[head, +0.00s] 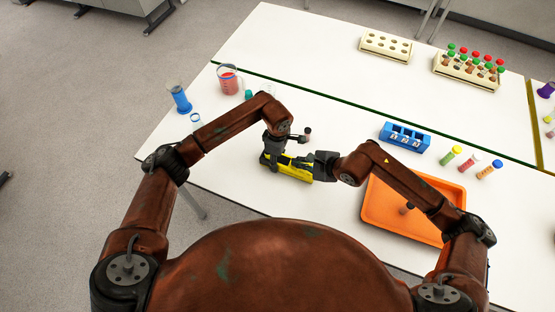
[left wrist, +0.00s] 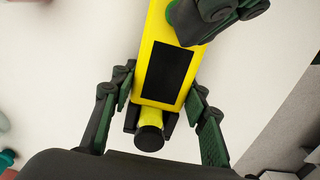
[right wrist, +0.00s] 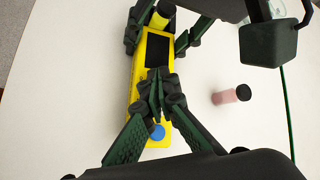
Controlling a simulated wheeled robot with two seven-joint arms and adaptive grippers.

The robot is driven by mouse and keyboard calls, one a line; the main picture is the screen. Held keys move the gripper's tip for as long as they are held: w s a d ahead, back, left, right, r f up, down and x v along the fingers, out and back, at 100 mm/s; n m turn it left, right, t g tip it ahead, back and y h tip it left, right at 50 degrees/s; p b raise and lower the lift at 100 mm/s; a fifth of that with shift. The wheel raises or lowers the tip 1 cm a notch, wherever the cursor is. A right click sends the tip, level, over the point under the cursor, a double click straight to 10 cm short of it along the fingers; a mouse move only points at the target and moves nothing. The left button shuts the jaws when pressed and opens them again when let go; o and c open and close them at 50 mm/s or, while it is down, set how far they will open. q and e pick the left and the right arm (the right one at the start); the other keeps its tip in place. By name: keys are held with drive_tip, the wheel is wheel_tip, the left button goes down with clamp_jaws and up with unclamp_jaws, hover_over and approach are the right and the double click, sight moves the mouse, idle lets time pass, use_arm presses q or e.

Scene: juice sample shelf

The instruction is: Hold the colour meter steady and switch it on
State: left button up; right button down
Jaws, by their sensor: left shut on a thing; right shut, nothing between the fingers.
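The colour meter (head: 296,173) is yellow and lies on the white table, with a black screen (left wrist: 167,70) and a narrower, black-tipped end (left wrist: 149,130). My left gripper (head: 272,158) is shut on the meter near that end, one finger on each side, as the right wrist view shows. My right gripper (head: 316,166) is shut and empty over the other end. A round blue button (right wrist: 157,132) shows between its finger links in the right wrist view. A green spot (left wrist: 171,12) shows beside the right fingertips in the left wrist view. I cannot tell whether the fingertips touch the meter.
A pink vial with a dark cap (right wrist: 231,96) lies or stands close to the meter. An orange tray (head: 385,222) is to the right, below a blue rack (head: 405,137) and several coloured vials. A beaker of red liquid (head: 229,80) stands at the back left.

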drive_tip(key=shift+f, duration=0.1)
idle(0.4)
drive_tip(key=shift+f, duration=0.35)
drive_tip(key=shift+r, duration=0.5)
drive_tip(key=shift+r, duration=2.95)
use_arm(q)
drive_tip(key=o, duration=1.6)
